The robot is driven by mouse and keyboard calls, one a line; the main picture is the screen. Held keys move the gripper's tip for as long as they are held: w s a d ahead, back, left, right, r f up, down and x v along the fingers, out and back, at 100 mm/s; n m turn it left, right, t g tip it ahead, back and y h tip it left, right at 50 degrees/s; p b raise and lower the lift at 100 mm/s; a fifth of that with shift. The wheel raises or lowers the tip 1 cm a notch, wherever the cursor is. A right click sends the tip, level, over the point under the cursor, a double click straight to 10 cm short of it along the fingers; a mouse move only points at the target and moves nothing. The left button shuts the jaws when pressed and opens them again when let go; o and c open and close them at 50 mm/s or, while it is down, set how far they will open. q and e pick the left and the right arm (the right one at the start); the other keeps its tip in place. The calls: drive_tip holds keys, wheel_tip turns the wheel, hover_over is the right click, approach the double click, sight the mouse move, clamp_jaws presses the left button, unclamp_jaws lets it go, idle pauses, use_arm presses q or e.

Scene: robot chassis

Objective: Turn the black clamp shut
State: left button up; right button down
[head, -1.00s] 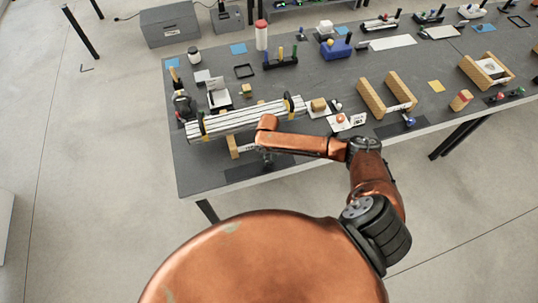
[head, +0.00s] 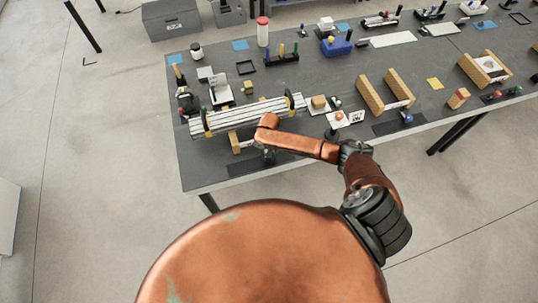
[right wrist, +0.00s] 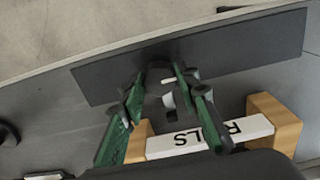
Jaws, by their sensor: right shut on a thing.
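My right gripper (right wrist: 168,72), with green fingers, is closed around a small black part, which I take for the black clamp (right wrist: 157,77), at the front of the table. A pale pin and a grey piece show between the fingers. The fingers hide much of it, and I cannot tell how far it is turned. In the head view my right gripper (head: 267,157) is small and dark, partly under my copper wrist, by the front table edge. My left gripper is not in view.
White rails with black and yellow bands (head: 245,114) lie behind my wrist. Wooden blocks (head: 370,96) stand to the right. The grey table (head: 215,178) holds several other objects.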

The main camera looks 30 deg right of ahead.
drive_tip(key=c, duration=1.5)
unclamp_jaws()
drive_tip(key=shift+d, duration=0.1)
drive_tip(key=shift+o, duration=0.2)
wheel_tip(320, 180, up, 12)
